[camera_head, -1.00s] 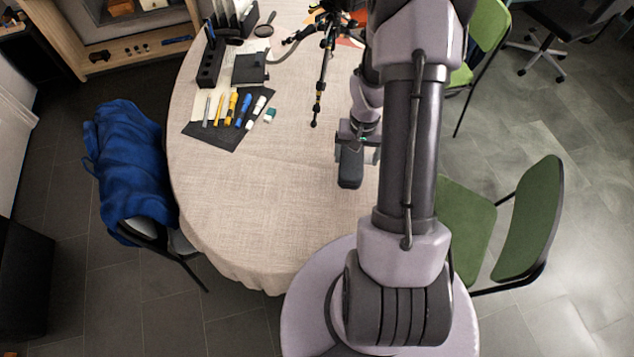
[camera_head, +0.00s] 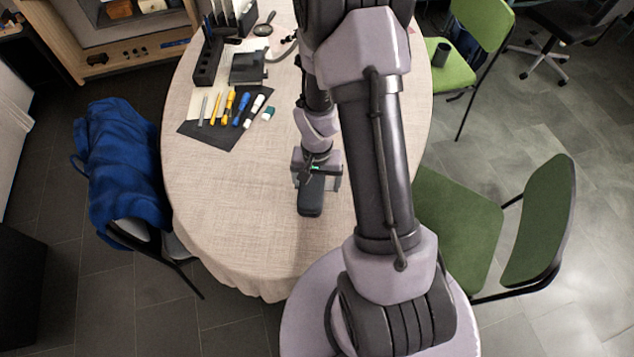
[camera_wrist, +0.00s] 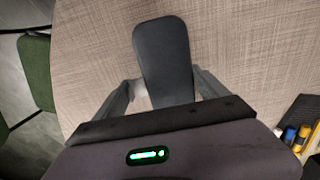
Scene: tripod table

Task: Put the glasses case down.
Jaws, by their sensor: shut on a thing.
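The glasses case (camera_head: 311,197) is a dark grey, rounded oblong. My gripper (camera_head: 316,180) is shut on it, over the front part of the cloth-covered table (camera_head: 240,200). In the wrist view the case (camera_wrist: 163,55) points away from my gripper (camera_wrist: 163,92), with one finger on each side of it. The tablecloth (camera_wrist: 240,60) shows behind the case. I cannot tell whether the case touches the cloth or is held just above it.
A dark mat (camera_head: 226,118) with pens and markers lies left of my gripper. A black organizer (camera_head: 208,62) and a magnifying glass (camera_head: 264,28) are farther back. Bare cloth lies left of and in front of the case. Green chairs (camera_head: 460,215) stand at the right.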

